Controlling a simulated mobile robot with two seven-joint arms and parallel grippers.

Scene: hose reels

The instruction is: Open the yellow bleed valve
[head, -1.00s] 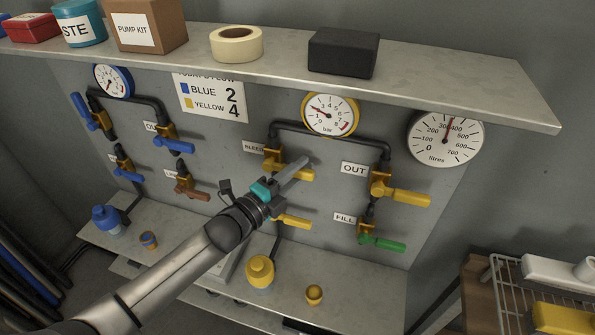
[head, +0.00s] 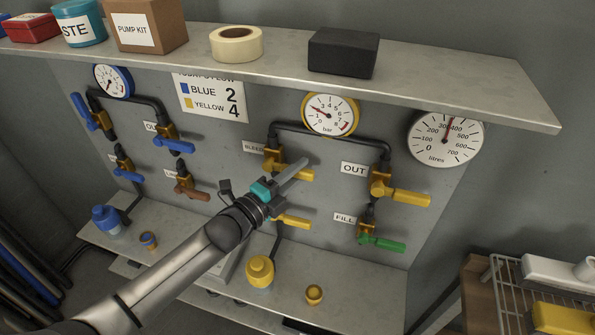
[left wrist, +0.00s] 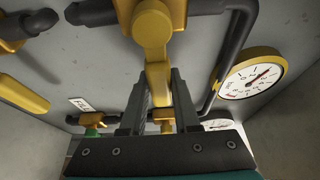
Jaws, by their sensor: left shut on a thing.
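The yellow bleed valve (head: 272,156) sits on the wall panel beside a partly covered "BLEED" label (head: 254,147). Its yellow lever (head: 302,175) points to the right, across the vertical pipe. My left gripper (head: 304,163) comes from the lower left and is shut on this lever. One grey finger lies along the lever and hides part of it in the head view. In the left wrist view the yellow lever (left wrist: 157,78) lies between the two dark fingers. My right gripper is not in view.
Close below is another yellow lever (head: 293,221). To the right are the yellow OUT lever (head: 405,197) and green FILL lever (head: 382,243). A yellow-rimmed gauge (head: 330,114) is above. A shelf (head: 450,87) overhangs the panel; blue valves (head: 176,145) are at left.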

